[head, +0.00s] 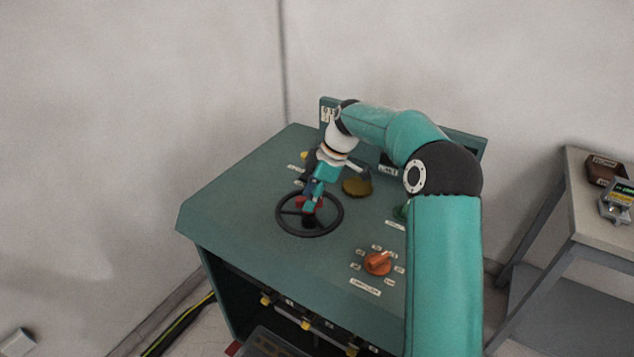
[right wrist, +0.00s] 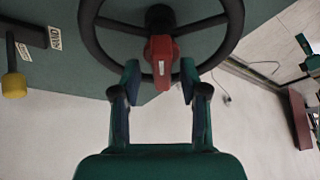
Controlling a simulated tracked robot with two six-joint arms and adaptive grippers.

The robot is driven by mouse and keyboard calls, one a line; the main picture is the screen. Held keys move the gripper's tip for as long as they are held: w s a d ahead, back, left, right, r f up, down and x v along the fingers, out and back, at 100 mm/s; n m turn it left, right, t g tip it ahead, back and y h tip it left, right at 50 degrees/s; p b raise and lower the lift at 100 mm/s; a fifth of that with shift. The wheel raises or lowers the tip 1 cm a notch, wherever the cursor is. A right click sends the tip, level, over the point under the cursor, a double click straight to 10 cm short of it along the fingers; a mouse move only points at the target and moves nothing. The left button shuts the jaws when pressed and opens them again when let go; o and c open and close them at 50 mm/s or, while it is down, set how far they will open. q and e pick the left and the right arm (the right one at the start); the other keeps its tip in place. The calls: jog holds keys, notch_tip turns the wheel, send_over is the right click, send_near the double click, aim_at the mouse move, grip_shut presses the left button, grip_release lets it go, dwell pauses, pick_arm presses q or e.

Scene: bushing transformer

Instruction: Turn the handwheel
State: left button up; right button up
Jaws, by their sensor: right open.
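The handwheel (head: 340,217) is a black spoked wheel on the green console top, with a red part (right wrist: 161,60) at its middle. In the right wrist view the wheel's rim (right wrist: 90,40) fills the top. My right gripper (head: 311,202) is over the wheel, pointing down at its hub. In the right wrist view its two fingers (right wrist: 160,78) are open, one on each side of the red part, with gaps showing. I cannot tell whether they touch the rim. My left gripper is not in view.
The console (head: 235,190) also has an orange rotary knob (head: 377,263), a dark yellow round part (head: 357,186) behind the wheel and several labels. My right arm covers the console's right side. A side table (head: 600,222) with small devices stands at right. The console's left top is clear.

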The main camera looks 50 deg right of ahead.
jog(key=v, duration=1.1)
jog(key=shift+r, duration=0.3)
jog(key=shift+s+d, duration=0.1)
jog(key=shift+s, duration=0.05)
